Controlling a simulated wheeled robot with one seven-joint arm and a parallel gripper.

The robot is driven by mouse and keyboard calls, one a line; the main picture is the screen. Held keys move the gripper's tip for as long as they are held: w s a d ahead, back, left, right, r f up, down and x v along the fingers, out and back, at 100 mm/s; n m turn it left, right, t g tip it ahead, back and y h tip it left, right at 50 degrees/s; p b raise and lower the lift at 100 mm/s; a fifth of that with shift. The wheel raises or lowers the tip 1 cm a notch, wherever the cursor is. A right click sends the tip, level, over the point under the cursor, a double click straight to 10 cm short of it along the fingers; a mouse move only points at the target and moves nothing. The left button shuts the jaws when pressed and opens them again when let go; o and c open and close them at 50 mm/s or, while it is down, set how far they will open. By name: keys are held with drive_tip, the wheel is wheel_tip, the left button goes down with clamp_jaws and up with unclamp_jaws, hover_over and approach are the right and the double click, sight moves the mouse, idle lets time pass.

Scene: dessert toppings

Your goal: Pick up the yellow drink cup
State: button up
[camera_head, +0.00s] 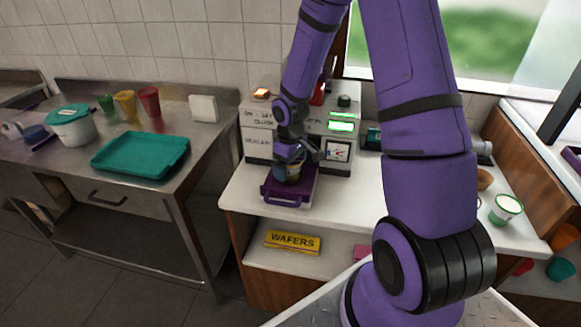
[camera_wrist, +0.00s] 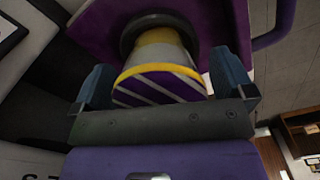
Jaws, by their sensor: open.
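A yellow cup (camera_head: 125,103) stands upright on the steel table, between a green cup (camera_head: 106,104) and a red cup (camera_head: 149,101). My gripper (camera_head: 290,160) is far to the right of these cups, over the purple tray (camera_head: 280,192) of the white machine. Its jaws are open. A small container with a yellow rim and purple and white stripes (camera_wrist: 160,84) sits between the fingers in the wrist view; whether they touch it cannot be told. The head view shows this container (camera_head: 292,173) on the tray, partly hidden by the gripper.
The steel table also holds a teal tray (camera_head: 142,154), a white tub with a teal lid (camera_head: 72,125) and a white block (camera_head: 203,108). A gap separates it from the white counter (camera_head: 240,200). A yellow wafers box (camera_head: 292,242) lies on the shelf below. A green-white cup (camera_head: 505,209) stands right.

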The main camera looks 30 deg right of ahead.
drive_tip(key=c, duration=1.1)
drive_tip(key=shift+o, duration=0.2)
wheel_tip(320, 180, up, 10)
drive_tip(key=shift+f, duration=0.15)
drive_tip(key=shift+r, duration=0.2)
drive_tip(key=shift+s, duration=0.15)
